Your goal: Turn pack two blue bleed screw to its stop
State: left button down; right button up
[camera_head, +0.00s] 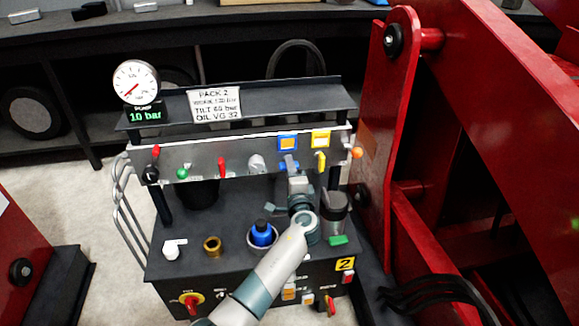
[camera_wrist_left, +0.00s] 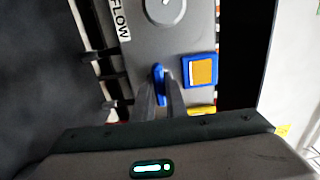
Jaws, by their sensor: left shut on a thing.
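The pack two blue bleed screw (camera_head: 289,162) is on the grey front panel, below a blue-framed orange square. In the left wrist view the screw (camera_wrist_left: 159,72) is a narrow blue handle. My left gripper (camera_head: 291,169) reaches up to the panel from below. In the left wrist view its two fingers (camera_wrist_left: 160,92) are closed on the blue handle, one on each side. The fingers hide part of the screw. My right gripper is in neither view.
A yellow handle (camera_head: 321,162) sits just right of the screw, and a grey knob (camera_head: 256,164) to its left. A pressure gauge (camera_head: 136,82) stands at the panel's upper left. A red steel frame (camera_head: 392,130) rises close on the right.

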pick_arm(q)
jog(key=c, duration=1.8)
grip_release()
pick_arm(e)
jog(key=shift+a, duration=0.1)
pick_arm(q)
jog(key=shift+s, duration=0.2)
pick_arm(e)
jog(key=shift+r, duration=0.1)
